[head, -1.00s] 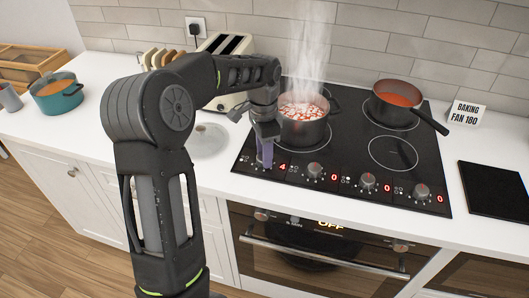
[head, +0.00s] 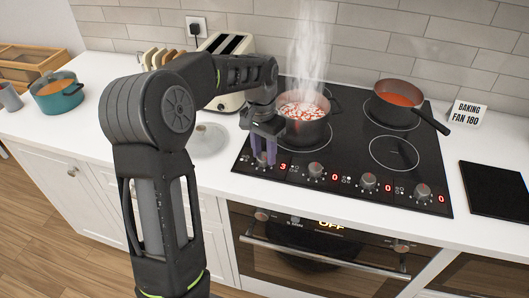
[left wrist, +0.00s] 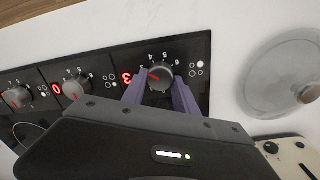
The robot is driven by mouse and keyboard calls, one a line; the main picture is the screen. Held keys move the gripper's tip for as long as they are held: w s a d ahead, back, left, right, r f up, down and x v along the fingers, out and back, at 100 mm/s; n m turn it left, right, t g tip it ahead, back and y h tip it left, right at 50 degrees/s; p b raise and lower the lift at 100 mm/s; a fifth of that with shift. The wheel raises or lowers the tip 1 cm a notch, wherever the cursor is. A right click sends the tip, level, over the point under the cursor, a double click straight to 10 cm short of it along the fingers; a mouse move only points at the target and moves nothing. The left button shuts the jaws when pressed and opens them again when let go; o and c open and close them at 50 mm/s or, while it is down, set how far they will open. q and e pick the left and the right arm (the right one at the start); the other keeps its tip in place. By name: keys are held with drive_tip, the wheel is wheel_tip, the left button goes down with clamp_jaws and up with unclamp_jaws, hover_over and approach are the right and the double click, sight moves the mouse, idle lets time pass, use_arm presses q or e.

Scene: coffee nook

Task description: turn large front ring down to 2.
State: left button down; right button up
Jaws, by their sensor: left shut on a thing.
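The leftmost knob (left wrist: 160,74) on the hob's front strip sits between the two purple fingers of my left gripper (head: 264,158), which is shut on it. Its red pointer shows in the left wrist view, and the red display (left wrist: 127,78) beside it reads 3. In the head view the display (head: 283,167) also reads 3, while the fingers mostly hide the knob. A steaming pot (head: 304,131) with red and white contents stands on the hob behind the gripper. My right gripper is not in view.
The other knobs, such as the second one (head: 316,170), have displays reading 0. A pan of red sauce (head: 397,96) stands at the back right of the hob. A lid (head: 207,138) lies on the counter left of it. The oven display (head: 331,225) reads OFF.

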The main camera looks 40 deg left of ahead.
sight(261, 155)
use_arm(q)
drive_tip(key=n, duration=0.4)
drive_tip(key=shift+a+n, duration=0.1)
drive_tip(key=shift+n, duration=0.2)
drive_tip(key=n, duration=0.4)
drive_tip(key=shift+a+r+n, duration=0.1)
drive_tip(key=shift+n, duration=0.3)
drive_tip(key=c, duration=0.9)
unclamp_jaws()
drive_tip(key=shift+s, duration=0.1)
drive_tip(key=shift+c, duration=0.2)
drive_tip(key=shift+s+a+r+b, duration=0.1)
drive_tip(key=shift+r+b, duration=0.1)
drive_tip(key=shift+r, duration=1.75)
drive_tip(key=shift+s+r+b, duration=0.1)
drive_tip(key=shift+r+b, duration=0.1)
drive_tip(key=shift+r, duration=1.7)
